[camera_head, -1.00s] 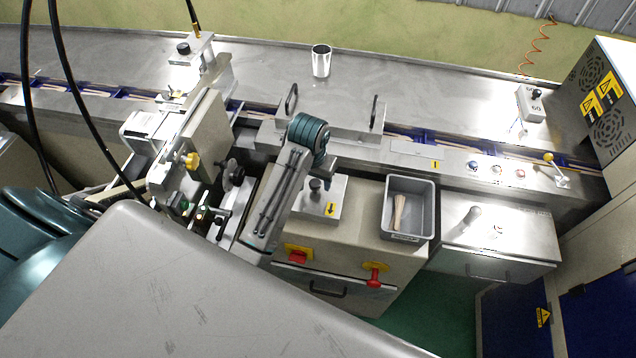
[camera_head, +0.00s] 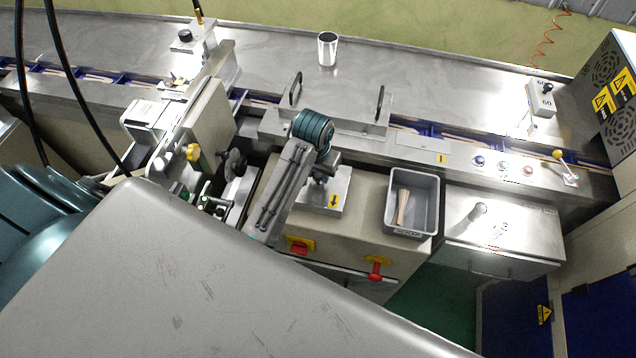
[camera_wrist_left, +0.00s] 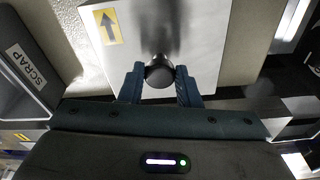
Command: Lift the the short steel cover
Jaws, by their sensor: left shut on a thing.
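The short steel cover is a small bright plate (camera_head: 339,190) with a yellow arrow label and a dark round knob, on top of the beige cabinet. In the left wrist view, the cover (camera_wrist_left: 196,50) lies ahead, with its knob (camera_wrist_left: 159,72) between the fingers. My left gripper (camera_head: 321,180) is over the cover, and its fingers (camera_wrist_left: 160,80) are shut on the knob. In the head view, the gripper and wrist hide most of the knob. I cannot tell any gap between the plate and cabinet top. My right gripper is not in view.
A grey scrap bin (camera_head: 428,205) with wooden sticks inside stands right of the cover. Behind is a long steel cover (camera_head: 335,112) with two upright handles. A steel cup (camera_head: 327,50) stands on the far table. Red switches (camera_head: 375,270) jut from the cabinet front.

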